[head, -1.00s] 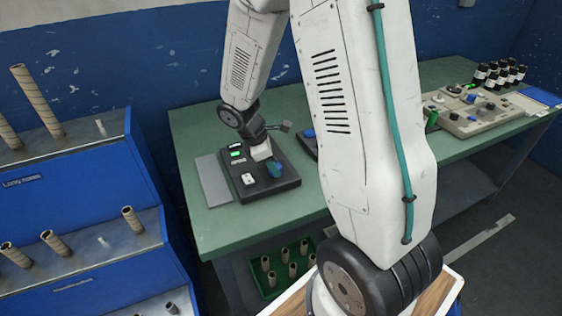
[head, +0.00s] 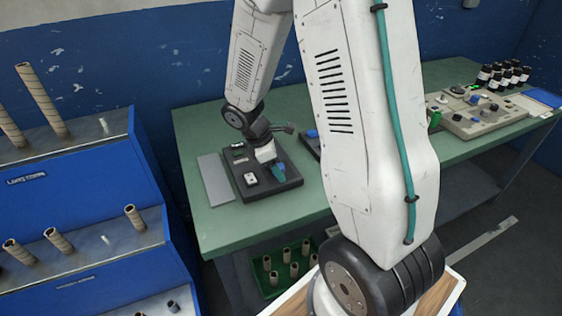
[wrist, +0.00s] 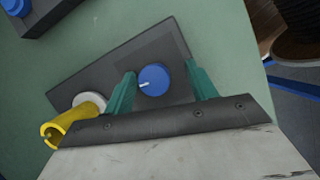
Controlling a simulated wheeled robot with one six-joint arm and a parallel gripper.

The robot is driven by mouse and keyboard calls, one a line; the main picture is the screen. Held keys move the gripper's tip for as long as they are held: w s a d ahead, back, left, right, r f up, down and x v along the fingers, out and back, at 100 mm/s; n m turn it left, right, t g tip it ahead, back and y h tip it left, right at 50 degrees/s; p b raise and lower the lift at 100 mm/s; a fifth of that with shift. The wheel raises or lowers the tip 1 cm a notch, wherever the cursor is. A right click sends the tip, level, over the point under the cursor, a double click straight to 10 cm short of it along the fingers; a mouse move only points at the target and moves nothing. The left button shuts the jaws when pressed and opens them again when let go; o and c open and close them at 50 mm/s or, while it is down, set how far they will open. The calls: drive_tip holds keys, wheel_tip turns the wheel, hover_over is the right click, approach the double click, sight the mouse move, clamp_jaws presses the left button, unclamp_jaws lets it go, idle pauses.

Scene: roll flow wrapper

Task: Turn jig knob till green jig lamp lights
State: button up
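The jig is a dark box (head: 262,191) on the green bench, left of centre in the head view. The wrist view shows a dark panel (wrist: 184,43) with a round blue knob (wrist: 153,80) bearing a white pointer mark. My gripper (wrist: 160,88) has teal fingers on either side of the knob. The left finger is close to it, and a gap shows at the right finger. In the head view my gripper (head: 277,173) is low over the box and hides the knob. I see no green glow on the box now; a white switch (head: 250,179) shows.
A grey plate (head: 215,181) lies left of the box. Another panel with knobs (head: 478,115) and several dark bottles stand on the right of the bench. Blue racks (head: 90,185) stand left.

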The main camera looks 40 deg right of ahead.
drive_tip(key=shift+w+r, duration=0.1)
drive_tip(key=shift+w, duration=0.05)
drive_tip(key=shift+w+a+r, duration=0.1)
drive_tip(key=shift+r, duration=0.1)
drive_tip(key=v, duration=0.7)
drive_tip(key=shift+r, duration=0.15)
